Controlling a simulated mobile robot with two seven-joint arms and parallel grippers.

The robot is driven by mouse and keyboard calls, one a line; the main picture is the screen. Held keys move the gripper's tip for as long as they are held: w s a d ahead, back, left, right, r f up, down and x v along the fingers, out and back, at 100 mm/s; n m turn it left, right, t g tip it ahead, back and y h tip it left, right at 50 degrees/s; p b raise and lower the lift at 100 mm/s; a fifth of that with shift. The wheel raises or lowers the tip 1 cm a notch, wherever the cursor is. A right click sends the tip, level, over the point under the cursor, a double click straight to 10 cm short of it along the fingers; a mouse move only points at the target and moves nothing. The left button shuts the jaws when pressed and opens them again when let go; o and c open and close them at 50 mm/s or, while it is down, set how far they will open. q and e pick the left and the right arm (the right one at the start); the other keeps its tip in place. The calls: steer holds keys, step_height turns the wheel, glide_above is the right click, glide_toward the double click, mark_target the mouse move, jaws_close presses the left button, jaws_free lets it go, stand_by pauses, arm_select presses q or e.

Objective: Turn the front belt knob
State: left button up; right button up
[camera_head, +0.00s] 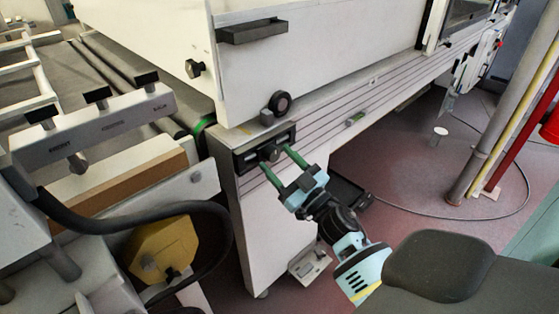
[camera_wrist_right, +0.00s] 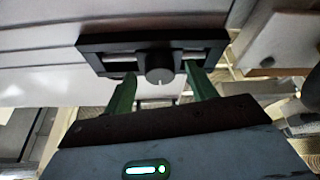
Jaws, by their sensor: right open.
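The front belt knob (camera_head: 270,153) is a small dark round knob on a black panel (camera_head: 247,160) at the end of the white tunnel's side rail. In the right wrist view the knob (camera_wrist_right: 160,68) shows a pale pointer mark, and the black panel (camera_wrist_right: 105,43) runs across behind it. My right gripper (camera_head: 277,160) is open, with its two green fingers reaching up to the panel. In the wrist view the gripper's fingers (camera_wrist_right: 160,85) stand on either side of the knob, with visible gaps. Whether the tips touch the panel cannot be told. My left gripper is not in view.
A dark round wheel-like part (camera_head: 280,103) sits just above the panel. A yellow box (camera_head: 161,250) and a thick black hose (camera_head: 130,215) are at lower left. A red pipe (camera_head: 515,130) and a grey post (camera_head: 490,130) stand at right. Open floor lies between.

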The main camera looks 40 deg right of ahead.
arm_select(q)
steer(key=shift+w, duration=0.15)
arm_select(e)
steer(key=shift+w+r, duration=0.1)
steer(key=shift+w, duration=0.1)
steer(key=c, duration=1)
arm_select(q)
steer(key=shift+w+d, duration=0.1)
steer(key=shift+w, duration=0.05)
arm_select(e)
steer(key=shift+n, duration=0.4)
steer(key=n+y, duration=0.1)
steer(key=n, duration=0.1)
steer(key=n+y, duration=0.1)
steer(key=n, duration=0.1)
steer(key=shift+d+r+p, duration=0.1)
steer(key=shift+d+p, duration=0.1)
steer(key=shift+p, duration=0.15)
steer(key=n+g+y, duration=0.1)
steer(key=n, duration=0.2)
steer(key=shift+d+y+p, duration=0.1)
steer(key=shift+y+p, duration=0.2)
steer(key=shift+p, duration=0.05)
steer(key=shift+n+g+y+p, duration=0.3)
steer(key=shift+n+g+y, duration=0.2)
steer(key=shift+n, duration=0.9)
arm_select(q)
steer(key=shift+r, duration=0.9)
arm_select(e)
steer(key=shift+n, duration=0.3)
